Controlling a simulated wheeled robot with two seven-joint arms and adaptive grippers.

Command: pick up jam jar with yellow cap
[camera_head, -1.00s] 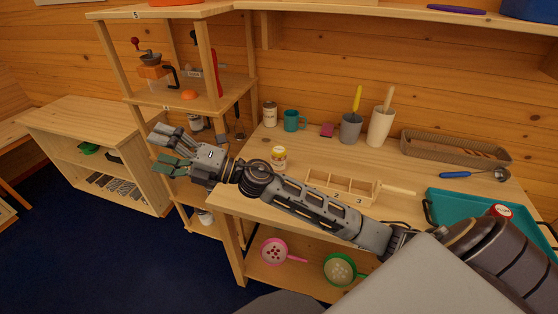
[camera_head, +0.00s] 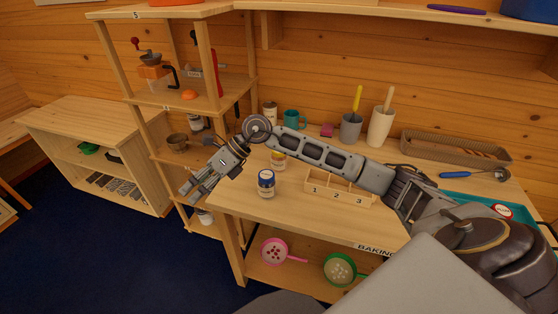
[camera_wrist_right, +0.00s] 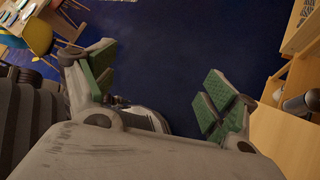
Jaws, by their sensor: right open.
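A small jar with yellow on it (camera_head: 278,163) stands on the table behind my right forearm, which hides its top. A blue-capped jar (camera_head: 266,184) with a pale label stands in front of it, near the table's left edge. My right gripper (camera_head: 191,194) is open and empty, left of both jars and out past the table edge, pointing down-left. In the right wrist view its green-padded fingers (camera_wrist_right: 160,95) are spread apart with only blue floor between them. My left gripper is not in view.
A numbered wooden tray (camera_head: 338,188) stands right of the jars. A teal mug (camera_head: 294,118), grey cup (camera_head: 351,128) and cream cup (camera_head: 380,127) stand behind. A shelf tower (camera_head: 205,60) with a metal pot (camera_head: 178,141) rises left of the table.

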